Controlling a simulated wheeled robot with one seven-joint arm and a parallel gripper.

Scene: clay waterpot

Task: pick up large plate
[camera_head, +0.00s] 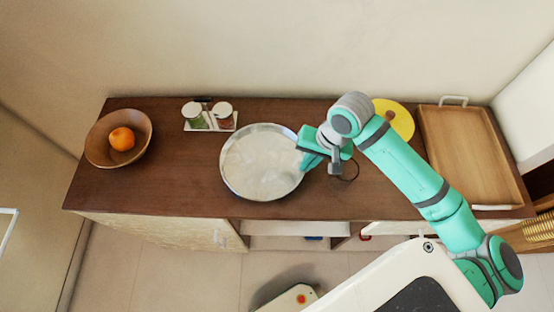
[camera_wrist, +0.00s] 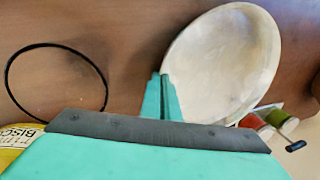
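The large plate (camera_head: 262,162) is round and pale with a thin rim, near the middle of the wooden counter. My gripper (camera_head: 306,161) is at its right rim in the head view. In the wrist view the plate (camera_wrist: 222,62) fills the upper right, and my gripper's fingers (camera_wrist: 161,78) are close together at its near edge. The fingers look shut on the rim, though the contact itself is small and partly hidden. I cannot tell whether the plate is off the counter.
A wooden bowl with an orange (camera_head: 122,139) stands at the left. Two jars (camera_head: 208,115) stand on a small tray behind the plate. A yellow round thing (camera_head: 395,119) and a wooden tray (camera_head: 468,152) are at the right. A thin black ring (camera_wrist: 55,45) lies beside my gripper.

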